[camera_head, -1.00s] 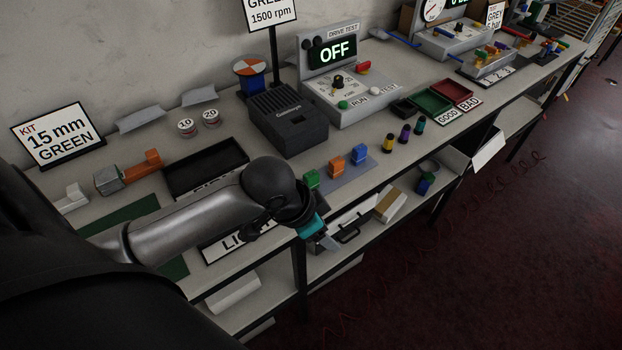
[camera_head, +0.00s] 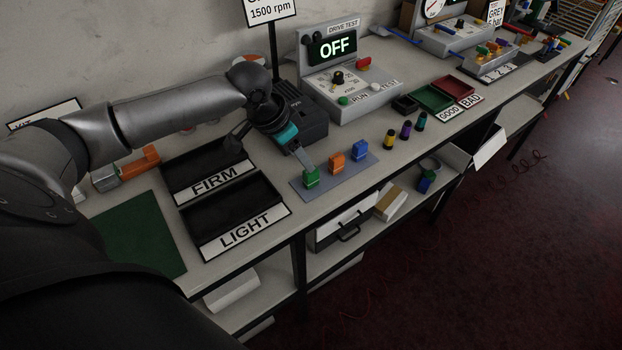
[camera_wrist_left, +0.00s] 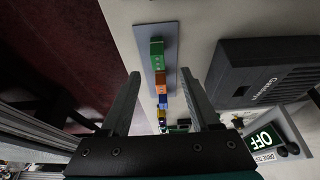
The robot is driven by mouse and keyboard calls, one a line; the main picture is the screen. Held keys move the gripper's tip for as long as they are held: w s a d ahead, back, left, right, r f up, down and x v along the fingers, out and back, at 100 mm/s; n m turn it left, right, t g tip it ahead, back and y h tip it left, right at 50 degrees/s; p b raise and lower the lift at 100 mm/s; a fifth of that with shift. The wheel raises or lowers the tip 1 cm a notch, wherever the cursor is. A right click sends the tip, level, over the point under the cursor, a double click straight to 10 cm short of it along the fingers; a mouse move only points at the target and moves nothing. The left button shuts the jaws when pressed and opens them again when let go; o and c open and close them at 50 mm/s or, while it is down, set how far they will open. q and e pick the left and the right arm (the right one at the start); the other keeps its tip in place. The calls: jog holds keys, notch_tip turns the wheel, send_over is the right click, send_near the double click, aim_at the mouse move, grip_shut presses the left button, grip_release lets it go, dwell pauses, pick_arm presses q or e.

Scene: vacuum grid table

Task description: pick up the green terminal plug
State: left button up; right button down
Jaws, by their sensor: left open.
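The green terminal plug (camera_head: 311,178) stands on the near-left part of a grey pad (camera_head: 335,176), in a row with an orange plug (camera_head: 336,162) and a blue plug (camera_head: 359,150). My left gripper (camera_head: 306,161) is open and empty, its fingers reaching down close to the green plug from behind and above. In the left wrist view the green plug (camera_wrist_left: 157,50) lies just beyond the tips of the two spread fingers (camera_wrist_left: 160,72), roughly centred between them. I cannot tell the exact height gap. My right gripper is not in view.
Black trays labelled FIRM (camera_head: 175,172) and LIGHT (camera_head: 189,222) lie left of the pad. A dark boxy device (camera_head: 303,116) stands behind the gripper, beside the drive test unit (camera_head: 345,85). Small coloured connectors (camera_head: 405,131) stand to the right. The table's front edge is near the pad.

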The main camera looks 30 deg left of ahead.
aim_at(311, 177)
pick_arm(q)
jog(key=x, duration=0.3)
jog(key=shift+f, duration=0.1)
jog(key=b+x, duration=0.2)
jog(key=x, duration=0.3)
jog(key=shift+d+f, duration=0.1)
jog(key=shift+f, duration=0.05)
jog(key=shift+c, duration=0.4)
jog(key=shift+s, duration=0.1)
grip_shut()
